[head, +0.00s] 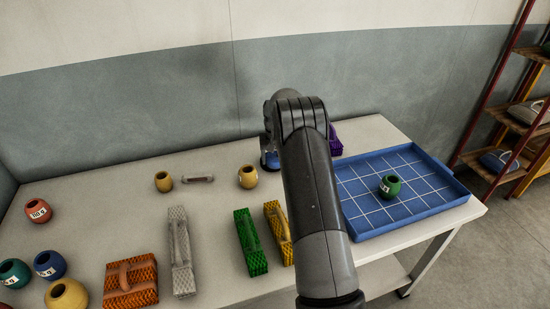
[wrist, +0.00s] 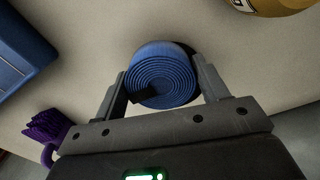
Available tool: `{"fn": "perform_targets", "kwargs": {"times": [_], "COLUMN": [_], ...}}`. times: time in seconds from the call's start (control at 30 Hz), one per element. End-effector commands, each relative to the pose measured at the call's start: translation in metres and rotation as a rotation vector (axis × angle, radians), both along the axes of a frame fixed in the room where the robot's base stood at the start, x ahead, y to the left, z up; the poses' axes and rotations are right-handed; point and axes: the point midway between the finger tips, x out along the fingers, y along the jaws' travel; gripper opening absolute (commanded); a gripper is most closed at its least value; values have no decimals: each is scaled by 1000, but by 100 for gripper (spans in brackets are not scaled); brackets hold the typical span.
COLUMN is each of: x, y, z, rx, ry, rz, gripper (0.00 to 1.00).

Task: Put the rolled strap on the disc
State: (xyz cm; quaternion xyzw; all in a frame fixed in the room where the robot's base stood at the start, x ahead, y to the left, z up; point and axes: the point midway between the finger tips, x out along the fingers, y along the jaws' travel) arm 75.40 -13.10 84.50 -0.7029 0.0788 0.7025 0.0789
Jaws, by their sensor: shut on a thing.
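The rolled strap (wrist: 162,82) is a blue coil with a dark end piece, seen face-on in the wrist view. My gripper (wrist: 163,75) is shut on it, one finger on each side of the coil. In the head view a small part of the blue strap (head: 270,160) shows left of my arm, above the back part of the table; my arm hides most of the gripper. I cannot make out a disc in either view; it may be behind my arm.
A blue gridded tray (head: 445,196) at the right holds a green pot (head: 389,186). A yellow pot (head: 248,177) stands left of my gripper, a purple object (head: 336,145) behind my arm.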

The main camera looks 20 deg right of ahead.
Motion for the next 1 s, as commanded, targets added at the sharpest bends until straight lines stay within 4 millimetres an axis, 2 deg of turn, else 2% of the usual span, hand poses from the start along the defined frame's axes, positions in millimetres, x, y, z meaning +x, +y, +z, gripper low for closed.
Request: {"fn": "perform_targets", "kwargs": {"times": [0.07,0.1,0.33,0.67,0.77,1.0], "x": [0,0,0,0,1,1], "y": [0,0,0,0,0,0], "z": [-3,-2,-2,5,19,71], "rx": [0,0,0,0,-1,-1], "ry": [0,0,0,-1,-4,-4], "rz": [0,0,0,0,0,0], "gripper": [40,70,89,89,89,89]}}
